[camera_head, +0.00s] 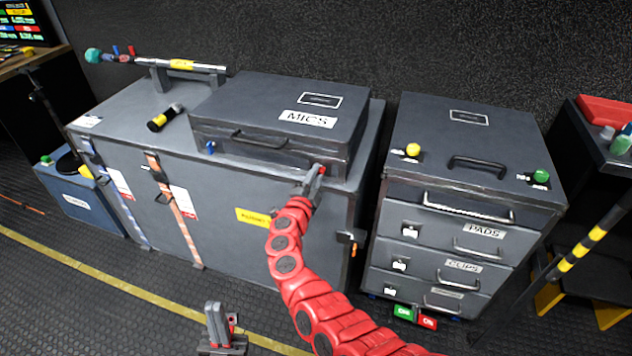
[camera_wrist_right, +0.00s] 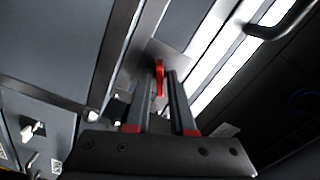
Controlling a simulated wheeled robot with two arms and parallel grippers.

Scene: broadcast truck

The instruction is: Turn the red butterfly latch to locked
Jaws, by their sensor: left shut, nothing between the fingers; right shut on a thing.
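The red butterfly latch (camera_head: 321,170) is on the front right of the grey MICS case (camera_head: 345,120). Its red wing (camera_wrist_right: 159,78) stands along the line between the fingers in the right wrist view. My right gripper (camera_head: 313,181) is at the latch, shut on its red wing, with the red arm reaching up from below. The fingers partly hide the latch in the head view. My left gripper (camera_head: 214,310) is shut and empty, low in front of the large grey trunk (camera_head: 225,215).
A blue latch (camera_head: 210,147) sits at the case's front left. A black-and-yellow cylinder (camera_head: 164,118) lies on the trunk lid. A grey drawer cabinet (camera_head: 470,150) stands to the right, across a narrow gap. The floor in front of the trunk is mostly clear.

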